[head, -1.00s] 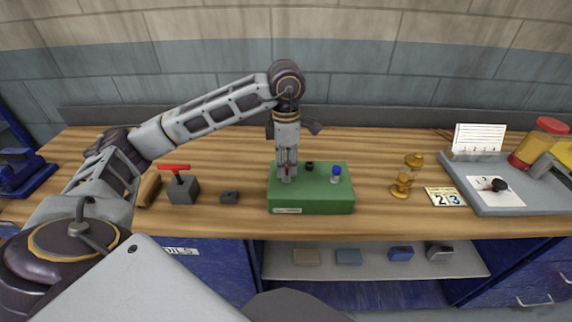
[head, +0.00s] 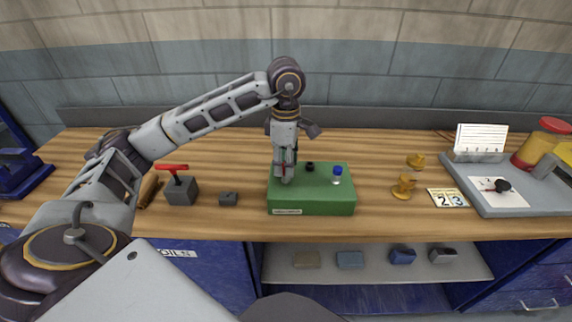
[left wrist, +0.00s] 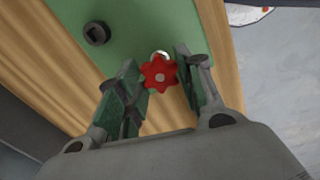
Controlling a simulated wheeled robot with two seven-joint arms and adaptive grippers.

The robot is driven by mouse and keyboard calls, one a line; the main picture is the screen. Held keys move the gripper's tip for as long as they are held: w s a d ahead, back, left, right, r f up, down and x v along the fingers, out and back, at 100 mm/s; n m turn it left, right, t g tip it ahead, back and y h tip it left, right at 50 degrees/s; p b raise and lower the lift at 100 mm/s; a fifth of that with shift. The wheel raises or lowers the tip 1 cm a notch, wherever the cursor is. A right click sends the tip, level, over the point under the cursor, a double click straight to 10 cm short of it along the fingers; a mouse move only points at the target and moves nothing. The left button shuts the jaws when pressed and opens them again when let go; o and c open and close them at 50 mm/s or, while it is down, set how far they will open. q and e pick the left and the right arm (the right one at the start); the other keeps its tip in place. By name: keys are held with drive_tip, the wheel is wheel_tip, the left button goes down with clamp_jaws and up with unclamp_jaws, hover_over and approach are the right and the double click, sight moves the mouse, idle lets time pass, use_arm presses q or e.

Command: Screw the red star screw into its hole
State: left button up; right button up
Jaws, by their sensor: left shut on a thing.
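The red star screw (left wrist: 159,73) shows its star-shaped head between the fingers of my left gripper in the left wrist view. The left gripper (head: 284,176) points down over the left part of the green block (head: 330,207) and is shut on the screw. A pale ring (left wrist: 160,54) shows partly beside the star head on the green surface. The screw's shank and the hole are hidden, so I cannot tell how deep it sits. My right gripper is not in view.
A black socket-like piece (head: 310,166) and a blue-topped screw (head: 337,174) stand on the block. A grey block with a red handle (head: 180,188) and a small dark block (head: 228,199) lie left. Brass pieces (head: 403,187) and a grey tray (head: 487,205) are right.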

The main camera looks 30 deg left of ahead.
use_arm(q)
drive_tip(key=shift+m, duration=0.6)
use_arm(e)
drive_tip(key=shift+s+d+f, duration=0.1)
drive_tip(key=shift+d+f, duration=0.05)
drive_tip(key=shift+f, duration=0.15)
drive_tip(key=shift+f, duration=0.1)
